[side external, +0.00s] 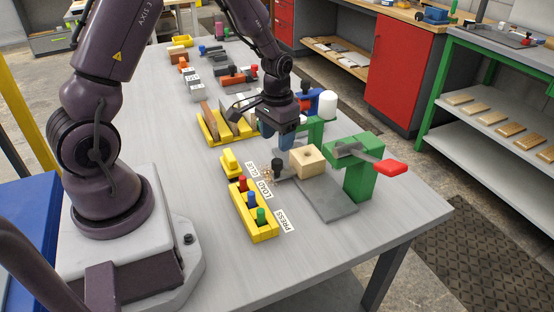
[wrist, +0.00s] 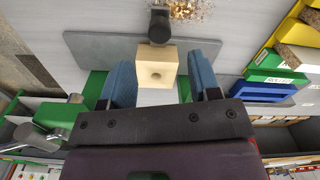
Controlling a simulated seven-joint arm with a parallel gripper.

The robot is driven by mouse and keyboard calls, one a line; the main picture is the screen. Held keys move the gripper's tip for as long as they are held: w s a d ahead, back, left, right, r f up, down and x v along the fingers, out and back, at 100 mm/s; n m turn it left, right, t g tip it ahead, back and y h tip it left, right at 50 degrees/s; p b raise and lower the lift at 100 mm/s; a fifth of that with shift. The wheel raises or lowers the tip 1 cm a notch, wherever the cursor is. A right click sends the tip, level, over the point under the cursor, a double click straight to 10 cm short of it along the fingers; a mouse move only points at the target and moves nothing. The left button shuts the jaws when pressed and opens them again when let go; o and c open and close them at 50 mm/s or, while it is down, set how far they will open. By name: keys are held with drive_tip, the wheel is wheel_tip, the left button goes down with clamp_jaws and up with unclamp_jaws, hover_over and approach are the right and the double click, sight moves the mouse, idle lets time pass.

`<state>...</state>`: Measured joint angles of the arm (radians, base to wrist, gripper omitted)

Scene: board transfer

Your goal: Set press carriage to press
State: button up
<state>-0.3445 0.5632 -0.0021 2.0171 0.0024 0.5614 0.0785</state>
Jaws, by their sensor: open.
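In the side view, a pale wooden block (side external: 307,160) with a hole stands on the grey base plate (side external: 325,197). A black knob (side external: 278,164) stands at the block's left side, seemingly the carriage handle. It lies level with the GLUE (side external: 252,170) and LOAD (side external: 265,189) labels, back from the PRESS label (side external: 283,222). My gripper (side external: 283,146) is above and behind the block. In the wrist view, the blue fingers of my gripper (wrist: 163,85) are open on either side of the block (wrist: 157,66); contact is not visible. The knob (wrist: 159,27) is beyond it.
A green press stand (side external: 362,178) with a red-handled lever (side external: 390,168) rises right of the block. A yellow rack (side external: 252,215) with red, blue and green pegs stands at the left. A white cylinder (side external: 327,104) is behind. The near right table corner is clear.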

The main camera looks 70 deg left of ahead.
sight(277, 161)
wheel_tip(277, 161, down, 7)
drive_tip(key=shift+f, duration=0.1)
idle(0.3)
